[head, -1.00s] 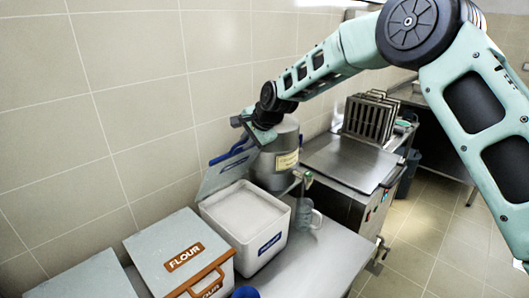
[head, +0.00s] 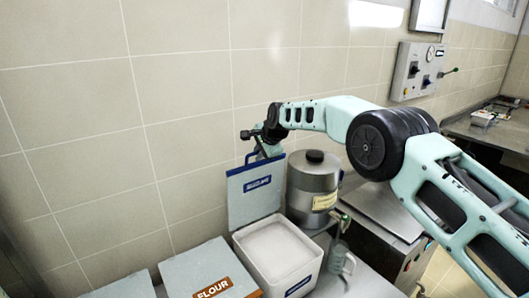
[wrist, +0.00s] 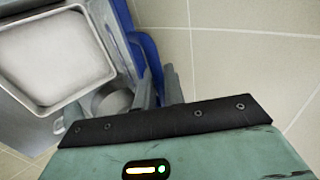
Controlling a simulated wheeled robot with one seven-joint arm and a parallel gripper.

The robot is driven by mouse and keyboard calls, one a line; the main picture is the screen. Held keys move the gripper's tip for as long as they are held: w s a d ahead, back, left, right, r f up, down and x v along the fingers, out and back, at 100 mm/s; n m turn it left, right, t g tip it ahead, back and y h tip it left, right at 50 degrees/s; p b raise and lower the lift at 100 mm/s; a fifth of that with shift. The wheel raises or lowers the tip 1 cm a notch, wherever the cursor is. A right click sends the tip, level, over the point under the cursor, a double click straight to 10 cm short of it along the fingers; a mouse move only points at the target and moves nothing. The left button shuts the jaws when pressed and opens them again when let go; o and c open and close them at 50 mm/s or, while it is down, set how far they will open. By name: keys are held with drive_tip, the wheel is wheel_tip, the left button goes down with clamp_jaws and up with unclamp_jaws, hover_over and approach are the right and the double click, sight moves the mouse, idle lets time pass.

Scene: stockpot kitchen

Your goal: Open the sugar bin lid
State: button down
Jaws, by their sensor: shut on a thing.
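The sugar bin (head: 272,262) is a white square container with a blue label, full of white contents. Its grey lid (head: 253,195), with a blue label, stands open, nearly upright along the bin's wall side. In the wrist view the open bin (wrist: 52,58) is at upper left. My gripper (head: 258,152) is at the lid's top edge, shut on the blue handle (wrist: 148,58). In the wrist view my gripper (wrist: 158,82) has its fingers at the lower end of that handle. The fingers partly hide the grip.
A flour bin (head: 208,270) with a closed lid stands left of the sugar bin. A metal canister (head: 312,190) with a black knob stands close on the right, and a clear jug (head: 340,255) is nearby. The tiled wall (head: 180,90) is close behind the lid.

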drive_tip(key=shift+w+a+p, duration=0.35)
drive_tip(key=shift+w, duration=0.3)
drive_tip(key=c, duration=1.6)
unclamp_jaws()
drive_tip(key=shift+o, duration=0.2)
drive_tip(key=shift+s+d+f, duration=0.1)
drive_tip(key=shift+b, duration=0.35)
drive_tip(key=shift+s+d+r+b, duration=0.3)
drive_tip(key=shift+r+b, duration=0.3)
drive_tip(key=shift+b, duration=0.25)
drive_tip(key=b+v, duration=0.7)
drive_tip(key=v, duration=0.9)
drive_tip(key=shift+r+b, duration=0.25)
drive_tip(key=shift+b, duration=0.1)
